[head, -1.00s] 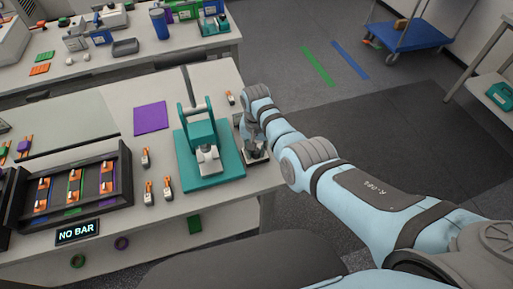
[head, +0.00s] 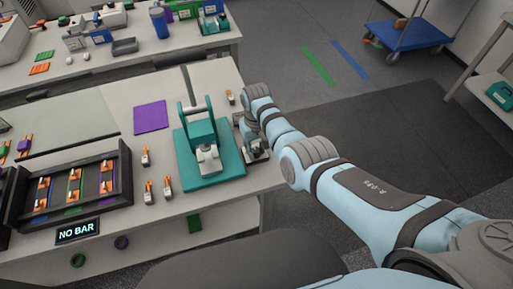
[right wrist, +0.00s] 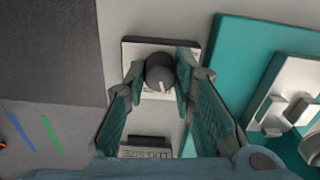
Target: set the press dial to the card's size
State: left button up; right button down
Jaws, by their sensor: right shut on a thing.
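The press dial is a dark round knob (right wrist: 159,74) with a white pointer line, on a light panel with a dark rim (right wrist: 158,42), in the right wrist view. My right gripper (right wrist: 161,80) is shut on the knob, with a finger on each side. In the head view my right gripper (head: 253,143) is at the dial panel (head: 260,156), right of the teal press (head: 198,136), partly hidden by its own wrist. A dark label plate (right wrist: 146,142) lies nearer; I cannot read it surely. I cannot identify the card. My left gripper is not in view.
The press's teal base (right wrist: 230,60) is close to the right of my gripper. Several small orange-tipped items (head: 167,190) stand left of the press.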

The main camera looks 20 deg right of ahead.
aim_at(256, 150)
dwell(0.3)
jog(key=c, duration=1.3)
grip_release()
jog(key=shift+c, duration=0.2)
notch_tip(256, 150, up, 12)
